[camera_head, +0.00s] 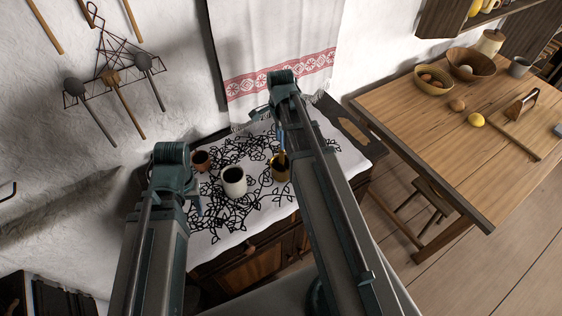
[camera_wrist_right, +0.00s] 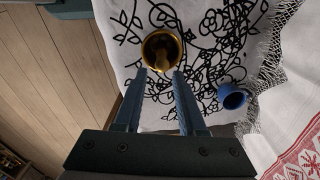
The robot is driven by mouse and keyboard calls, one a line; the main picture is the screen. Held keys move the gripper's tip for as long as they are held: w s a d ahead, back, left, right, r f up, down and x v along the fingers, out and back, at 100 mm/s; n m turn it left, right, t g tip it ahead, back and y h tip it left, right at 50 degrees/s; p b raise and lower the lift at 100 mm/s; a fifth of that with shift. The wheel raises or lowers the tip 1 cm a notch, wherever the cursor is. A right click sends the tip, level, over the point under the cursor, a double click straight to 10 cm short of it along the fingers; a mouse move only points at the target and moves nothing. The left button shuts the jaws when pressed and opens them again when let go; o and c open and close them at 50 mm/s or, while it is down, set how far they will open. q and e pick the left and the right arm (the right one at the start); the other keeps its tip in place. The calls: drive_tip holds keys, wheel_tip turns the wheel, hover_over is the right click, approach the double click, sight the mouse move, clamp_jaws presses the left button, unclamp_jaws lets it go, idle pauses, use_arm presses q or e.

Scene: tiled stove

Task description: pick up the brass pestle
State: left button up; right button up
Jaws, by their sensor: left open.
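The brass pestle (camera_wrist_right: 161,57) stands in a brass mortar (camera_wrist_right: 147,42) on a white cloth with black line patterns. In the head view the pestle (camera_head: 282,158) leans up out of the mortar (camera_head: 281,175), partly behind my right arm. My right gripper (camera_wrist_right: 160,73) is open, with its two fingers apart and pointing at the near side of the mortar; nothing is held between them. My left gripper (camera_head: 196,203) is open and empty, low at the left near the cloth's edge.
A white mug (camera_head: 233,181) and a brown cup (camera_head: 201,160) stand left of the mortar. A blue mug (camera_wrist_right: 232,97) stands right of it in the wrist view. A fringed hanging towel (camera_head: 275,50) is behind. A wooden table (camera_head: 420,115) is to the right.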

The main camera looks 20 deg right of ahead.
sight(282, 162)
wheel_tip(282, 162, down, 8)
drive_tip(key=b, duration=0.7)
drive_tip(key=shift+f+b, duration=0.15)
drive_tip(key=shift+b, duration=0.25)
use_arm(q)
wheel_tip(282, 162, down, 8)
drive_tip(key=shift+f, duration=0.2)
wheel_tip(282, 162, down, 5)
drive_tip(key=b, duration=0.5)
use_arm(e)
drive_tip(key=f, duration=0.5)
drive_tip(key=shift+w+d+f, duration=0.15)
drive_tip(key=shift+d, duration=0.1)
clamp_jaws()
